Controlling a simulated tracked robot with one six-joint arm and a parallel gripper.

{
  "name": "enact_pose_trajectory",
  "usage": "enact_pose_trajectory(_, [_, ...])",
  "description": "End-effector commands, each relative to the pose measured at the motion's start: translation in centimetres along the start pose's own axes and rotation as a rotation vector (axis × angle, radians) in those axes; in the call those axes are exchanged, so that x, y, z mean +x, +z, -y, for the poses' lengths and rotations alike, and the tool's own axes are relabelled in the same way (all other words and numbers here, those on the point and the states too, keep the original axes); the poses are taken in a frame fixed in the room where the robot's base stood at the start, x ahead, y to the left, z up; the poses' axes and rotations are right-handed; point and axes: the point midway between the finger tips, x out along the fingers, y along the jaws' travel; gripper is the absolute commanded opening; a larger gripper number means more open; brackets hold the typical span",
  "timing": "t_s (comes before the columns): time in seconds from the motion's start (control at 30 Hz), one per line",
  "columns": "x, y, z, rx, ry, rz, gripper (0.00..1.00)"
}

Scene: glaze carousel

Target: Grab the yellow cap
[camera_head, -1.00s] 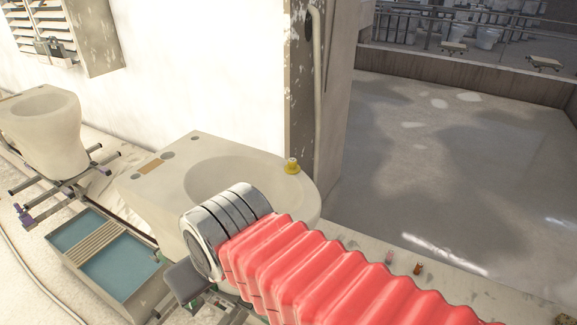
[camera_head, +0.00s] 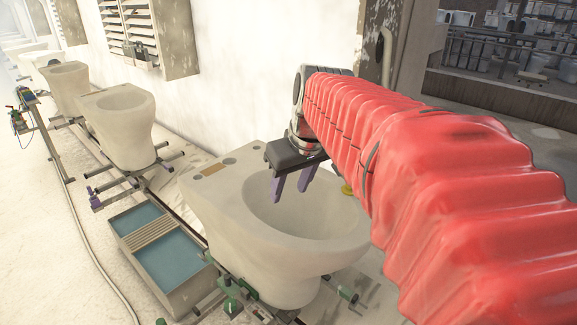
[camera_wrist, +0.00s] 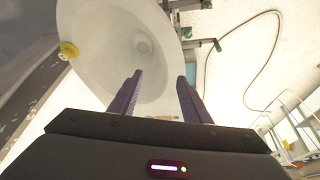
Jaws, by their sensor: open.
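The yellow cap (camera_head: 347,188) sits on the rim of the nearest toilet bowl (camera_head: 225,205). In the head view my red-sleeved arm hides most of it. In the wrist view the yellow cap (camera_wrist: 68,50) shows whole at the upper left, on the bowl's rim. My gripper (camera_head: 289,192) hangs over the bowl's opening, left of the cap in the head view. Its two purple fingers (camera_wrist: 158,98) are apart with nothing between them. The gripper does not touch the cap.
A two-basin trough with blue water (camera_head: 165,250) stands left of the bowl. More toilet bowls (camera_head: 118,125) stand on frames farther back. A white wall (camera_head: 270,75) rises behind. Green clamps (camera_head: 235,300) sit under the near bowl. A hose (camera_head: 85,235) runs along the floor.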

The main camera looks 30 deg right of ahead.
Motion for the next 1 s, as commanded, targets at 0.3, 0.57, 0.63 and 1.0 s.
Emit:
enact_pose_trajectory(0.3, [0.8, -3.5, -11.4, 0.014, -0.007, 0.019, 0.43])
enact_pose_trajectory(0.57, [1.5, -3.8, -21.4, 0.012, -0.017, 0.014, 0.43])
enact_pose_trajectory(0.63, [1.7, -3.6, -23.5, 0.011, -0.019, 0.011, 0.43])
enact_pose_trajectory(1.0, [1.9, -3.0, -26.6, 0.002, -0.023, 0.005, 0.43])
